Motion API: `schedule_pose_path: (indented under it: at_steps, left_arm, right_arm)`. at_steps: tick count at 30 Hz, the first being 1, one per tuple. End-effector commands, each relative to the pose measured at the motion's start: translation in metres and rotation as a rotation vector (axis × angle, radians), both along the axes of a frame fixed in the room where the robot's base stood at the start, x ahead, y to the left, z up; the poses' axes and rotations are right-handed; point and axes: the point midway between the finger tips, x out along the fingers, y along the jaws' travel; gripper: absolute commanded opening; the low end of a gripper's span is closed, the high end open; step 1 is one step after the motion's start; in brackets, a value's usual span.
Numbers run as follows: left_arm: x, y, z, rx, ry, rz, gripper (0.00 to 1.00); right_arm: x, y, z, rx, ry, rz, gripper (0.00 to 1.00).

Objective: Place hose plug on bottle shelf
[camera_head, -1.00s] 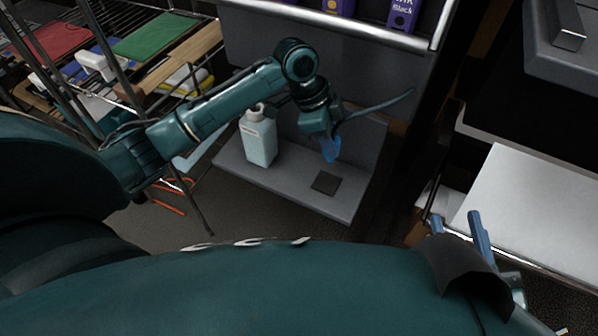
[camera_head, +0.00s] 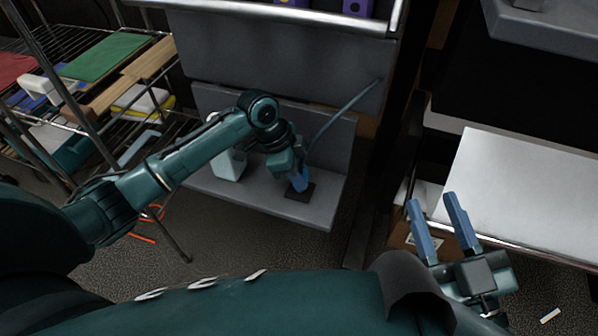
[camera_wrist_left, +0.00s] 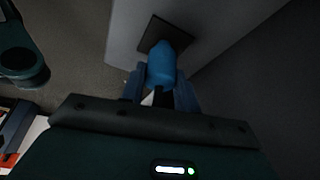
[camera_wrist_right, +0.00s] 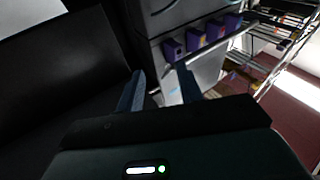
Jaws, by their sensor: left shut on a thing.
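My left gripper (camera_head: 298,178) is at the low grey bottle shelf (camera_head: 240,200), over the dark square pad (camera_head: 301,192) on it. In the left wrist view, it is shut on a blue rounded piece (camera_wrist_left: 162,66), which looks like the hose plug. The plug's far end overlaps the dark pad (camera_wrist_left: 163,36); whether they touch is hard to tell. A pale bottle (camera_head: 229,165) stands on the shelf to the left, partly hidden by my left arm. My right gripper (camera_head: 437,208) is open and empty, at the right, away from the shelf.
A wire rack (camera_head: 85,75) with cloths and boxes stands at the left. A pale flat surface (camera_head: 515,190) is at the right. A grey panel (camera_head: 290,60) rises behind the shelf, with purple boxes (camera_head: 357,7) above.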

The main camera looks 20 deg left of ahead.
Motion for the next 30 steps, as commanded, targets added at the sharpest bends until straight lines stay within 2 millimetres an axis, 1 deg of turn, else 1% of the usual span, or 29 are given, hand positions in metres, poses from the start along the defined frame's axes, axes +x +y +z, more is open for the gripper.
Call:
schedule_pose_path:
  at_steps: [2, 3, 10, 16, 19, 23, 25, 30]
  left_arm:
    - [0.000, 0.000, -0.003, 0.000, 0.001, 0.001, 0.09]
    - [0.000, 0.000, -0.002, 0.000, 0.001, 0.000, 0.34]
    - [0.000, 0.000, -0.002, 0.000, 0.001, 0.000, 0.53]
    - [0.000, 0.000, -0.002, 0.000, 0.001, 0.000, 0.53]
    - [0.000, 0.000, 0.001, 0.000, 0.000, -0.001, 0.53]
    - [-0.001, 0.006, 0.020, 0.000, -0.001, 0.000, 0.53]
    - [-0.002, 0.012, 0.034, 0.001, -0.002, 0.001, 0.53]
    - [-0.006, 0.026, 0.069, 0.001, -0.002, 0.000, 0.53]
  right_arm:
    - [0.000, 0.000, 0.001, -0.001, 0.000, 0.000, 0.36]
    - [0.000, 0.000, 0.000, -0.002, -0.001, 0.000, 0.36]
    - [0.000, 0.000, 0.000, -0.002, -0.001, 0.000, 0.36]
    - [0.000, 0.000, 0.000, -0.002, -0.001, 0.000, 0.36]
    - [0.000, 0.000, -0.001, -0.001, 0.000, 0.000, 0.36]
    - [0.000, 0.000, 0.008, -0.014, -0.006, -0.004, 0.36]
    - [0.000, -0.001, 0.013, -0.030, -0.013, -0.009, 0.36]
    - [-0.001, -0.003, 0.009, -0.078, -0.002, -0.025, 0.36]
